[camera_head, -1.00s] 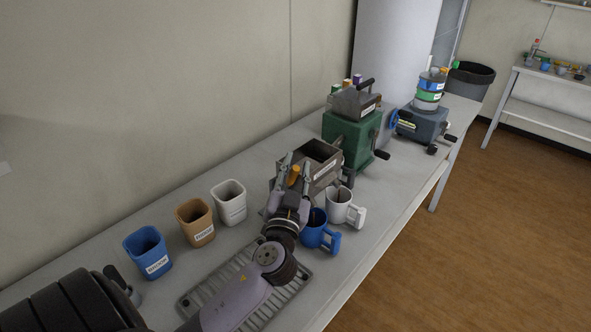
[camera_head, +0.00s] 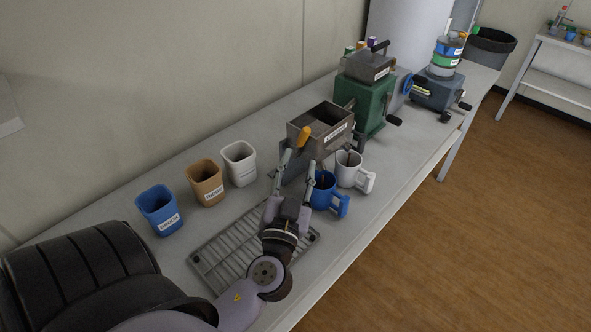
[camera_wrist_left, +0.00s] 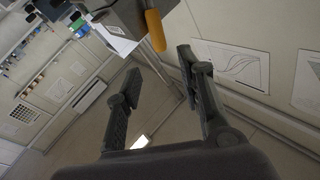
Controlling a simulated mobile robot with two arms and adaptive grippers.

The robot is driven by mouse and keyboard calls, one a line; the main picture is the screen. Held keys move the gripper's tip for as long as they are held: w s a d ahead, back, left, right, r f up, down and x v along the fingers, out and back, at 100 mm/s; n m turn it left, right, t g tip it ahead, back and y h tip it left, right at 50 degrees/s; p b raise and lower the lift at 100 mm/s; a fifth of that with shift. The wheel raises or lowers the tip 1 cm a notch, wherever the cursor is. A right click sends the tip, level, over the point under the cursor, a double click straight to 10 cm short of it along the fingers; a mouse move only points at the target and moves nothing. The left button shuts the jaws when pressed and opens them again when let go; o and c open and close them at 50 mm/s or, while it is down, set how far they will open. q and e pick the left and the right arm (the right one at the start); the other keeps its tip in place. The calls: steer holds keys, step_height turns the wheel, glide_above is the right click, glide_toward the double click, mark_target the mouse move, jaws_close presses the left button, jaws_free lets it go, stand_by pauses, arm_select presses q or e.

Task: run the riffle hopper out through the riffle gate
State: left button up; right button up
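The riffle hopper (camera_head: 339,114) is a grey, open-topped metal box with a white label on its front, standing mid-bench. Its inside looks dark; I cannot tell what it holds. An orange handle (camera_head: 304,137), which looks like the riffle gate's lever, sticks up at its near-left corner. My left gripper (camera_head: 299,160) is open and empty just in front of and below this handle, its fingers apart. In the left wrist view, the handle (camera_wrist_left: 154,30) hangs beyond the open fingertips (camera_wrist_left: 160,62), not between them, with part of the hopper (camera_wrist_left: 126,14) beside it. My right gripper is out of view.
A blue mug (camera_head: 322,191) and a white mug (camera_head: 349,172) stand right of my left gripper. Blue (camera_head: 159,211), tan (camera_head: 205,183) and white (camera_head: 239,164) cups line the wall side. A ribbed grey tray (camera_head: 226,247) lies under the arm. A green machine (camera_head: 362,106) stands beyond the hopper.

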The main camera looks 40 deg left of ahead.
arm_select(q)
steer(key=shift+v, duration=0.9)
steer(key=shift+c, duration=0.2)
